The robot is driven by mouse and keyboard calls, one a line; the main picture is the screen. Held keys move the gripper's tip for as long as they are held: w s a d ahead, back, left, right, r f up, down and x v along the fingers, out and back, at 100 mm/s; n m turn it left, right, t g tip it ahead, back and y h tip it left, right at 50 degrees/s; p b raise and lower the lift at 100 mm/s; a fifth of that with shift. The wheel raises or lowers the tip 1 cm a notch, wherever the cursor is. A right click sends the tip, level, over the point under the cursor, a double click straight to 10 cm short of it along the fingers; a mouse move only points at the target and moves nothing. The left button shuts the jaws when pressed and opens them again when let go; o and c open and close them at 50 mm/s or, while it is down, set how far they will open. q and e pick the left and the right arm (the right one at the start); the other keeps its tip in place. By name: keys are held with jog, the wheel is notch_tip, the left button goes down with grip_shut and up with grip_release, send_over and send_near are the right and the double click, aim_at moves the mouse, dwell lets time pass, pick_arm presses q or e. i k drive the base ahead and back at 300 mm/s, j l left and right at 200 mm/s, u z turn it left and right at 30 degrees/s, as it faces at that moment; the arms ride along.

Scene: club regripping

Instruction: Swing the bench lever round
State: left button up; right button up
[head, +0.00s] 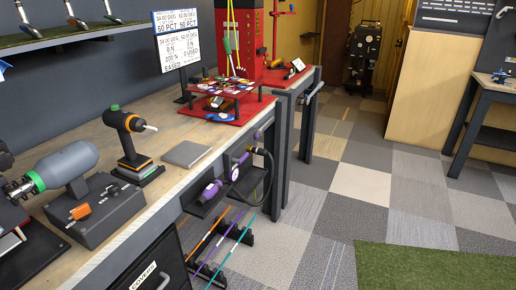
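Neither of my grippers is in view. A pale grey handle (313,91) sticks out from the front of the red-topped bench section (288,83). It looks like a lever, but it is small and I cannot be sure it is the bench lever. Nothing touches either piece.
A grey cylinder with a green ring (66,163), a black-and-orange tool (130,135) and a flat grey plate (186,153) stand on the bench. Several coloured shafts (223,250) rest below. The tiled floor (362,182) to the right is clear.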

aim_at(239, 161)
jog(key=i+l, duration=0.2)
jog(key=l, duration=0.15)
jog(key=i+l+u, duration=0.15)
jog(key=i+l, duration=0.2)
jog(key=l, duration=0.35)
jog(key=i+l+u, duration=0.1)
jog(key=l, duration=0.25)
jog(key=i+l+u, duration=0.1)
jog(key=i+l, duration=0.3)
jog(key=l, duration=0.35)
jog(key=i+l+u, duration=0.15)
jog(key=l, duration=0.25)
jog(key=i+l, duration=0.15)
jog(key=l, duration=0.2)
